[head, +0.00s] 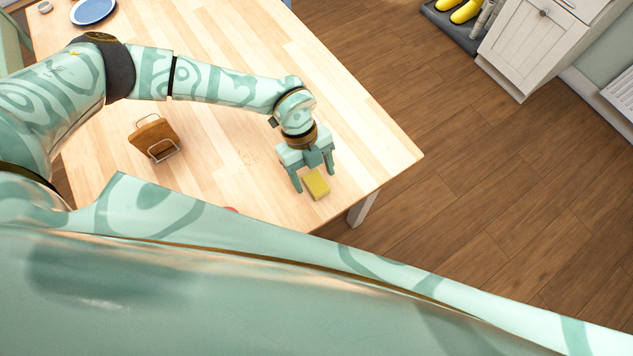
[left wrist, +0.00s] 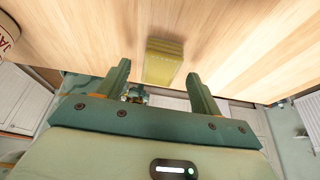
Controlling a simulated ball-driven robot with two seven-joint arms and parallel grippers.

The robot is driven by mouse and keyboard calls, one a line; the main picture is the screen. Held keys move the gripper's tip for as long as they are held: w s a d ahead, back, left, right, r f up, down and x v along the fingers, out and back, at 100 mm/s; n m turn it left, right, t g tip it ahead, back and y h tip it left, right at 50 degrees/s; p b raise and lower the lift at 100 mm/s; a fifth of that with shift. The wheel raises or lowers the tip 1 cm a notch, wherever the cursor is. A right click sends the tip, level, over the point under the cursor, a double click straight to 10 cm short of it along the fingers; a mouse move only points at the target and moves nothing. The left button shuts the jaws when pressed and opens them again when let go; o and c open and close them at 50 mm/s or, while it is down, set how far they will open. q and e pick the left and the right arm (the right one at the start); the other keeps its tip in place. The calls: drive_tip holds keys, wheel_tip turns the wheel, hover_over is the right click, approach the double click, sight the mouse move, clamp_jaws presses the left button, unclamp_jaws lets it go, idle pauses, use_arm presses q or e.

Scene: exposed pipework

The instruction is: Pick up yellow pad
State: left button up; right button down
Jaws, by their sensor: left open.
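The yellow pad (head: 316,184) lies on the wooden table (head: 230,125) near its front right corner. My left gripper (head: 312,179) is above the pad with its two fingers apart and nothing between them that I can see held. In the left wrist view the pad (left wrist: 163,61) shows just beyond and between the open fingertips (left wrist: 160,78). I cannot tell whether any finger touches it. My right gripper is not in view.
A brown holder with a wire frame (head: 155,138) stands on the table left of the gripper. A blue plate (head: 92,10) lies at the far left. A jar (left wrist: 8,32) shows at the left edge of the wrist view. The table's right edge is close to the pad.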

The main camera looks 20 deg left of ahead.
use_arm(q)
drive_tip(key=shift+x, duration=0.95)
drive_tip(key=shift+c, duration=0.6)
drive_tip(key=c, duration=0.9)
drive_tip(key=shift+r, duration=0.15)
